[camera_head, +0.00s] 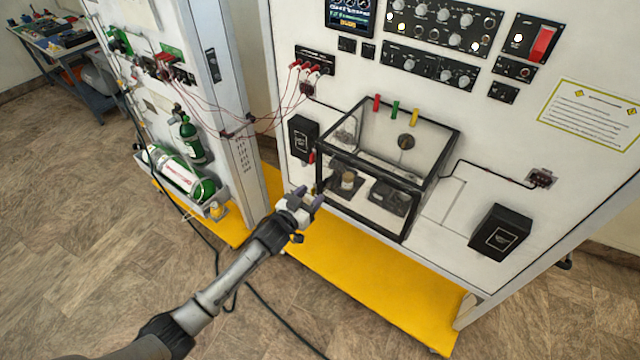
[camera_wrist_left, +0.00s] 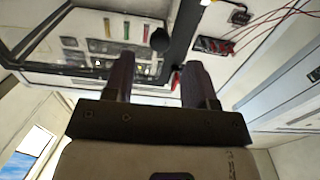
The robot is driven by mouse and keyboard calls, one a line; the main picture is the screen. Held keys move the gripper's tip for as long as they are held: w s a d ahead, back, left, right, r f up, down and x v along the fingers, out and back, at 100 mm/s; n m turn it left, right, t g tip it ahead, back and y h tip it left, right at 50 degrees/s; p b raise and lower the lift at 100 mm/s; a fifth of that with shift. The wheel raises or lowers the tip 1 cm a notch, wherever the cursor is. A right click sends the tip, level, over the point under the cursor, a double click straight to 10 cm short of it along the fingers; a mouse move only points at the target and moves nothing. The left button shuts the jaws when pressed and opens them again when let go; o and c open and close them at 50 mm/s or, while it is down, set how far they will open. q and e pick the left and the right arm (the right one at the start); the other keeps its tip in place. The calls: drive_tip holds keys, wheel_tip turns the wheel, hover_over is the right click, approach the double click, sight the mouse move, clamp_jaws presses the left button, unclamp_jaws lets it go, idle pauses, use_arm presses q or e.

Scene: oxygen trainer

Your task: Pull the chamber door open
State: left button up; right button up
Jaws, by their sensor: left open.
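The chamber is a clear box with a black frame (camera_head: 408,214), mounted on the white panel. Its clear front door appears closed, and a small jar (camera_head: 348,181) and a dark device (camera_head: 390,197) show inside. My left gripper (camera_head: 310,196) is open and empty at the chamber's lower left front corner. In the left wrist view its two fingers (camera_wrist_left: 158,75) point toward the black frame (camera_wrist_left: 183,38), with a dark rounded knob-like part (camera_wrist_left: 160,39) just beyond them. I cannot tell whether the fingers touch the door. My right gripper is out of view.
A yellow base (camera_head: 375,285) runs below the panel. Black boxes flank the chamber, one at left (camera_head: 303,138) and one at right (camera_head: 499,233). Red cables (camera_head: 262,122) hang at upper left, near green cylinders (camera_head: 191,139). The floor in front is mostly clear, with a black cable.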

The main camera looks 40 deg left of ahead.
sight(320, 186)
use_arm(q)
drive_tip(key=shift+w, duration=2.5)
clamp_jaws()
